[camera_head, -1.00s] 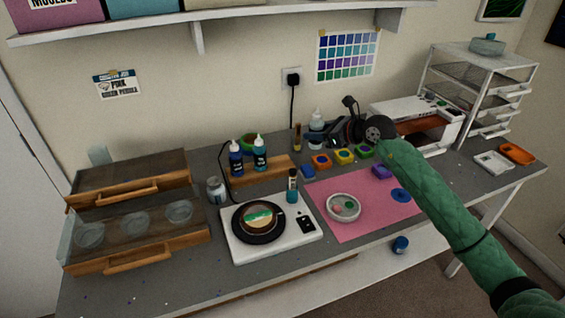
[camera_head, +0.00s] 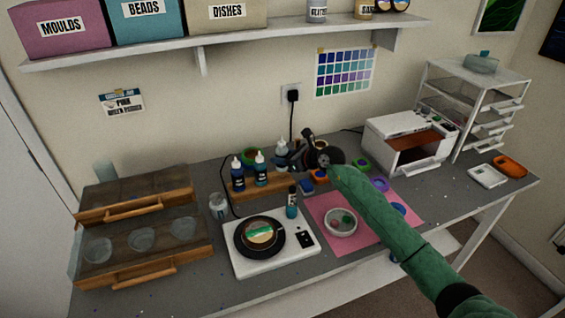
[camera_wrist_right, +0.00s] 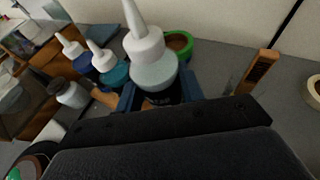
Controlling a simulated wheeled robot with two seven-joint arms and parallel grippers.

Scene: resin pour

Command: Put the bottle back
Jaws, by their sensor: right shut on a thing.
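My right gripper (camera_head: 290,157) is shut on a bottle with a white nozzle cap (camera_head: 281,147). In the right wrist view the held bottle (camera_wrist_right: 152,68) is upright, pale at the shoulder, its lower part hidden by the gripper (camera_wrist_right: 158,98). In the head view it is just behind and right of the wooden rack (camera_head: 270,188). The rack holds a dark blue bottle (camera_head: 237,175) and a teal bottle (camera_head: 261,170) on its left; its right part looks empty. Whether the held bottle touches anything is unclear. My left gripper is out of view.
A green tape roll (camera_wrist_right: 181,44) is close behind the held bottle, with a wooden-handled tool (camera_wrist_right: 262,68) to the right. A small teal bottle (camera_head: 292,203) stands before the rack, by the white scale (camera_head: 240,262). A pink mat (camera_head: 320,208) lies at right under my arm.

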